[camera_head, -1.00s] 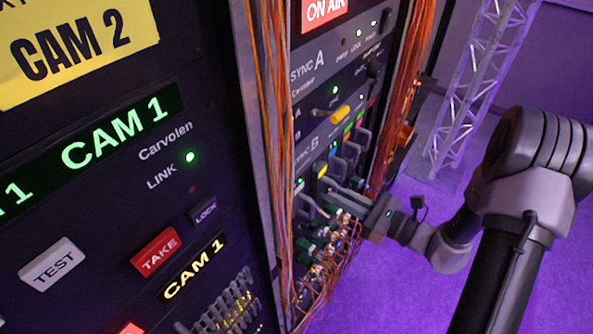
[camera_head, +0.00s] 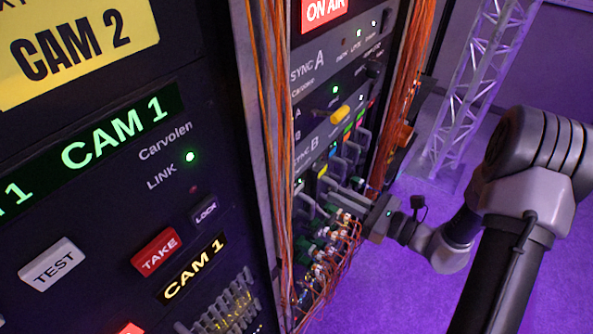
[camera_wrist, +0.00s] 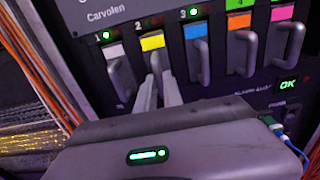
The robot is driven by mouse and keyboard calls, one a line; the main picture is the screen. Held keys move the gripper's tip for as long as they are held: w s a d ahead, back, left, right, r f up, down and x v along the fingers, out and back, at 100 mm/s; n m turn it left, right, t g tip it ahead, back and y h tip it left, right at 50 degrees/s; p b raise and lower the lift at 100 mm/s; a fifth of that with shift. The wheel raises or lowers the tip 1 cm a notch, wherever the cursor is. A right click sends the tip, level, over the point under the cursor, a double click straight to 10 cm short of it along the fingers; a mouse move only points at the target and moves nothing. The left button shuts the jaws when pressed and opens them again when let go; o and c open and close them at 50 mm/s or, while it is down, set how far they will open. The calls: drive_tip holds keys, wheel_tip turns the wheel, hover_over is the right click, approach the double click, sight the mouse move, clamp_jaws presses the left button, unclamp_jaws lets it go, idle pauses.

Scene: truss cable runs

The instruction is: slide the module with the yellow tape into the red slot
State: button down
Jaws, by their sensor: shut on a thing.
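The module with the yellow tape (camera_wrist: 152,43) is in the wrist view, under the number 2, between modules with white tape (camera_wrist: 115,51) and blue tape (camera_wrist: 195,31). Its tape also shows in the head view (camera_head: 321,170). My gripper (camera_wrist: 160,82) has its two pale fingers at the lower part of this module's grey handle, shut on it. The fingertips partly hide the handle's lower end. In the head view my gripper (camera_head: 358,203) reaches into the rack from the right. I cannot make out a red slot clearly in either view.
More handled modules with orange tape (camera_wrist: 243,21) and pink tape (camera_wrist: 283,13) stand to the right. Orange cables (camera_head: 270,150) hang left of the bay. Tangled cables with green plugs (camera_head: 325,245) lie just below my gripper. A truss (camera_head: 475,80) stands behind; purple floor is open at right.

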drive_tip(key=shift+v, duration=2.25)
drive_tip(key=shift+b+v, duration=0.3)
drive_tip(key=shift+v, duration=1.95)
drive_tip(key=shift+v, duration=2.25)
